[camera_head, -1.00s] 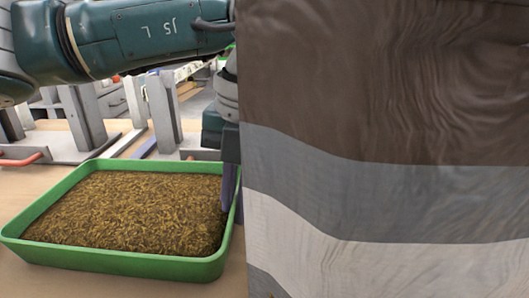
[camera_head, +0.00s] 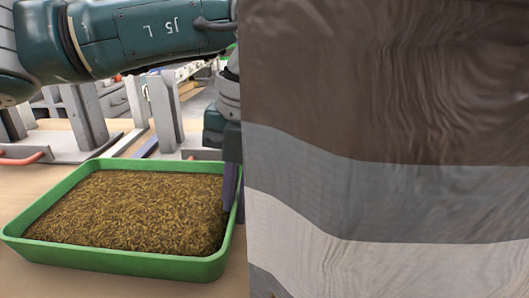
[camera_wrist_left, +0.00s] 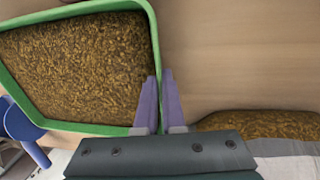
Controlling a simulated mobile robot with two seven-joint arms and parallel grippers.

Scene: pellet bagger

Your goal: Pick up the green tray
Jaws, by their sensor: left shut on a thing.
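The green tray (camera_head: 120,263), full of brown pellets (camera_head: 130,215), sits on the wooden table at the lower left of the head view. It also shows at the upper left of the left wrist view (camera_wrist_left: 152,35). My left gripper (camera_head: 233,205) is at the tray's right side wall, pointing down. In the left wrist view its purple fingers (camera_wrist_left: 158,100) straddle the tray's rim, one inside over the pellets and one outside, shut on the wall. The tray looks level; I cannot tell whether it touches the table. My right gripper is not in view.
A large brown, grey and white striped surface (camera_head: 390,150) blocks the right half of the head view. Grey metal fixtures (camera_head: 85,115) with a red handle (camera_head: 22,159) stand behind the tray. More pellets (camera_wrist_left: 258,124) lie right of the gripper in the wrist view.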

